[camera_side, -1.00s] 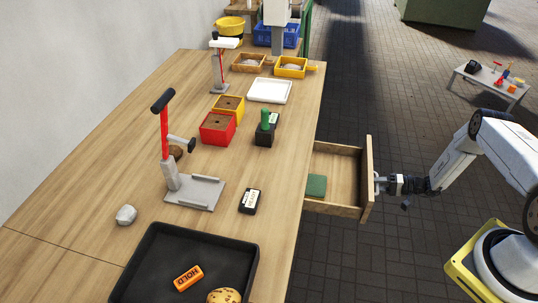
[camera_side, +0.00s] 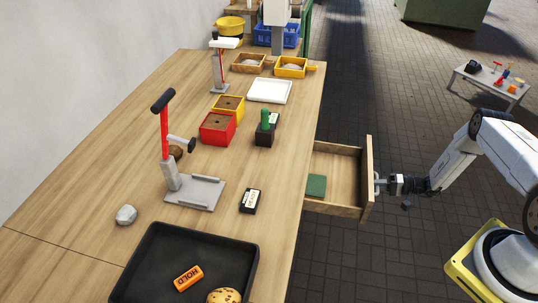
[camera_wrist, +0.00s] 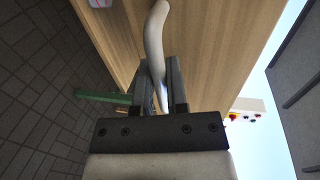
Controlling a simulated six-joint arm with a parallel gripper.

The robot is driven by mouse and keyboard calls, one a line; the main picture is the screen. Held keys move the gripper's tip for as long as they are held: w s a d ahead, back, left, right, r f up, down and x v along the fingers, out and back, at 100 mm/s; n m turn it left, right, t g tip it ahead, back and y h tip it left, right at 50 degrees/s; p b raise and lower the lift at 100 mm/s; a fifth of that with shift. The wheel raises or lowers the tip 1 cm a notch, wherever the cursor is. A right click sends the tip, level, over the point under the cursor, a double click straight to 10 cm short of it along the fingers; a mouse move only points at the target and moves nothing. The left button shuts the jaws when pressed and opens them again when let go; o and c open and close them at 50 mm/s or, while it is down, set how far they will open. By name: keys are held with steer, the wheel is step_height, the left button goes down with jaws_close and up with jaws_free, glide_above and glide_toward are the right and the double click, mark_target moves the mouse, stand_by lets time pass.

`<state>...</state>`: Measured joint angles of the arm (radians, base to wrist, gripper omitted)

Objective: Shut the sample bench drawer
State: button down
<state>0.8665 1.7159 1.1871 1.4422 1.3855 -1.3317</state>
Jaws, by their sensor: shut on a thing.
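The sample bench drawer (camera_side: 368,180) stands pulled out from the right side of the wooden bench, with a green item (camera_side: 316,186) lying inside it. Its pale handle (camera_side: 377,184) is on the outer face of the drawer front. My gripper (camera_side: 384,185) is at that handle, reaching in from the right. In the wrist view the two fingers of my gripper (camera_wrist: 161,92) are closed around the pale curved handle (camera_wrist: 155,40), with the wooden drawer front behind it.
The bench top (camera_side: 270,160) carries a black tray (camera_side: 250,255), a red-handled press (camera_side: 165,140), red (camera_side: 218,129) and yellow boxes, and a black device (camera_side: 250,201). A low table (camera_side: 490,82) stands far right.

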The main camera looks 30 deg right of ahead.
mark_target(318, 175)
steer(key=shift+w, duration=0.1)
stand_by(0.8)
steer(key=r+x, duration=0.1)
steer(key=x, duration=0.5)
steer(key=r+x, duration=0.2)
steer(key=x, duration=0.5)
steer(key=r+x, duration=0.1)
steer(key=x, duration=0.6)
steer(key=shift+w+a+r, duration=0.2)
steer(key=shift+w+a, duration=0.1)
steer(key=shift+a, duration=0.05)
steer(key=c, duration=0.8)
jaws_free()
steer(key=shift+o, duration=0.6)
steer(key=shift+s+d, duration=0.1)
steer(key=shift+v, duration=3.85)
